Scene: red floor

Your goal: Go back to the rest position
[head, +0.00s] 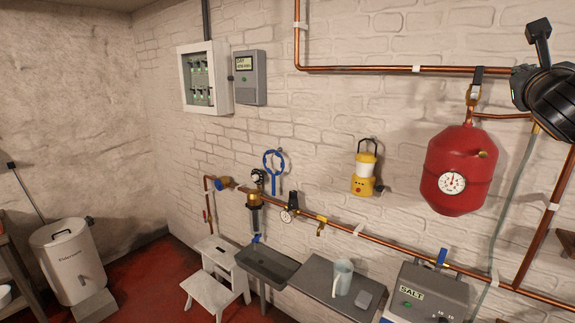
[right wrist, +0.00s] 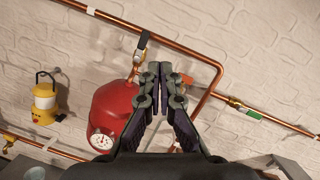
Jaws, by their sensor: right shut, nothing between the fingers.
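My right gripper (head: 538,29) shows at the upper right edge of the head view, dark and raised in front of the brick wall. In the right wrist view its two fingers (right wrist: 163,70) come together at the tips with nothing between them. The gripper is shut and empty. In that view the fingers overlap the right side of a red tank (right wrist: 112,112); I cannot tell how far they are from it. My left gripper is not in view.
The red tank with a gauge (head: 456,160) hangs on the wall below copper pipes (head: 385,69). A yellow lantern (head: 364,173) hangs left of it. A grey salt box (head: 425,292), a dark shelf with a jug (head: 343,277) and a white step stool (head: 215,282) stand below. Red floor shows at left.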

